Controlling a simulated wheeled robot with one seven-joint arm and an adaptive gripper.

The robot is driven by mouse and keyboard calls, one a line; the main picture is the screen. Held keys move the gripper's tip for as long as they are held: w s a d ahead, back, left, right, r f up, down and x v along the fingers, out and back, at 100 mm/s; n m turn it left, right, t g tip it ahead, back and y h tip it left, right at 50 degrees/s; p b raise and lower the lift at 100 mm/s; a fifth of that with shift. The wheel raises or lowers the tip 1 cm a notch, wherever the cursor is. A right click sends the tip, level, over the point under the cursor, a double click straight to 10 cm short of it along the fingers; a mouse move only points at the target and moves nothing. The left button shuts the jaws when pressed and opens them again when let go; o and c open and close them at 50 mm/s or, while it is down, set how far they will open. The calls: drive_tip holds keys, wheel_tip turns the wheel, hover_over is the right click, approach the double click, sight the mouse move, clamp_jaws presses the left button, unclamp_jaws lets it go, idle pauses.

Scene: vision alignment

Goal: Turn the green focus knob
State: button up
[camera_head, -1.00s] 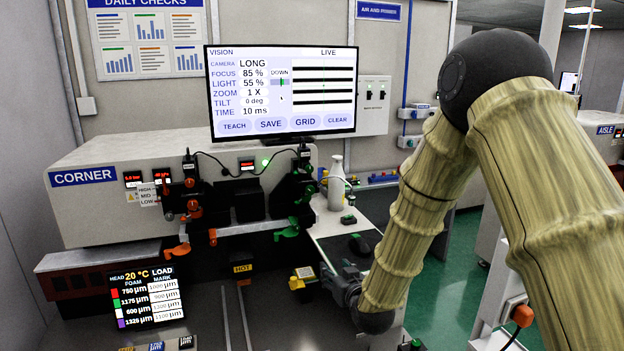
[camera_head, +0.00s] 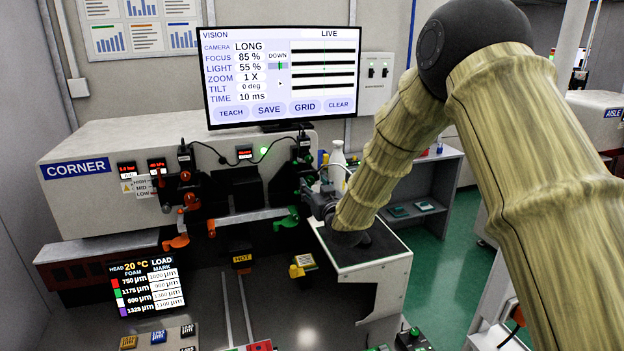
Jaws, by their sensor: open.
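A green lever-like knob (camera_head: 288,218) hangs low on the right-hand black camera unit (camera_head: 298,160), at the right end of the pale horizontal bar. I take it to be the green focus knob. My gripper (camera_head: 312,202) is open, just right of this knob, near the unit's right side. It is small and dark here, and I cannot tell whether it touches anything. The monitor (camera_head: 280,75) shows FOCUS 85 %, LIGHT 55 %, ZOOM 1 X and several black bars in its live picture.
An orange knob (camera_head: 176,241) hangs on the left-hand unit. A white bottle (camera_head: 338,165) stands behind my gripper. A readout panel (camera_head: 148,287) is at lower left, and a yellow block (camera_head: 303,264) sits below the green knob.

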sight(311, 183)
drive_tip(key=shift+p+x, duration=0.4)
drive_tip(key=shift+x, duration=1.15)
drive_tip(key=shift+c, duration=0.2)
drive_tip(key=shift+f, duration=0.1)
drive_tip(key=c, duration=1)
